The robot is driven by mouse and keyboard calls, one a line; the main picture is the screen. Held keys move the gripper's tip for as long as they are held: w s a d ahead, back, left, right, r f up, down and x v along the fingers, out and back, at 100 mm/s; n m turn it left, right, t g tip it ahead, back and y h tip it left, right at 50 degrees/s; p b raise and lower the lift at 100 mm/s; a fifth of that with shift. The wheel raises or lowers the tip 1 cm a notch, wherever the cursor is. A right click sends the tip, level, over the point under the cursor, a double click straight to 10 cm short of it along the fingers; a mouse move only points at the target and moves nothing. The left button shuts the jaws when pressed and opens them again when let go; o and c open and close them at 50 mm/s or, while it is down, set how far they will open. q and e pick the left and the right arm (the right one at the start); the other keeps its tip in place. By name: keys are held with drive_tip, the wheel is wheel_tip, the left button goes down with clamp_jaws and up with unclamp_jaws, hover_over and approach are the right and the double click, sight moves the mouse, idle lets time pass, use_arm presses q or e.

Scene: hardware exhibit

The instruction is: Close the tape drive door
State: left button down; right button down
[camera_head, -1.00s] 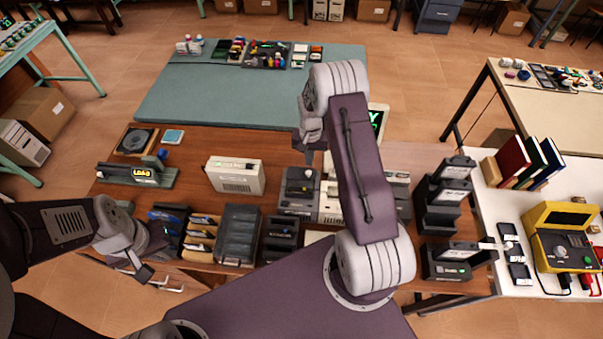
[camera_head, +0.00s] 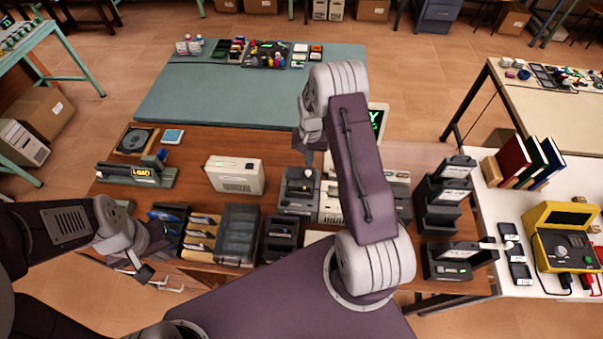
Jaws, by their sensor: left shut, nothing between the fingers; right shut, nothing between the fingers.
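No unit carries a label that I can read as a tape drive. A dark unit (camera_head: 299,188) with a knob stands mid-table, just in front of my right gripper. A low dark grey unit (camera_head: 138,174) with a lit "LOAD" display stands at the left of the wooden table. I cannot tell which is the tape drive, or how its door stands. My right gripper (camera_head: 309,156) is shut and empty above the table, pointing down. My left gripper (camera_head: 143,271) is shut and empty at the table's front left edge, apart from both units.
A beige box (camera_head: 235,175) stands between the two units. A reel in a tray (camera_head: 135,140) lies at the back left. Card trays (camera_head: 203,238) and a dark bin (camera_head: 238,235) line the front. Stacked black holders (camera_head: 443,205) stand right. My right arm hides part of the middle.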

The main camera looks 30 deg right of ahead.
drive_tip(key=shift+f+b, duration=0.9)
drive_tip(key=shift+f, duration=0.4)
drive_tip(key=shift+s+a+p, duration=0.25)
drive_tip(key=shift+s+a, duration=0.25)
drive_tip(key=shift+s, duration=0.3)
drive_tip(key=shift+s+a+p, duration=0.2)
drive_tip(key=shift+s+a, duration=0.3)
drive_tip(key=shift+s, duration=0.3)
drive_tip(key=shift+s+a+p, duration=0.25)
drive_tip(key=shift+s+a, duration=0.25)
drive_tip(key=shift+s, duration=0.3)
idle(0.6)
drive_tip(key=shift+w+d, duration=0.15)
drive_tip(key=shift+w, duration=0.1)
drive_tip(key=shift+r, duration=0.1)
wheel_tip(320, 180, up, 7)
drive_tip(key=p, duration=0.5)
idle(0.4)
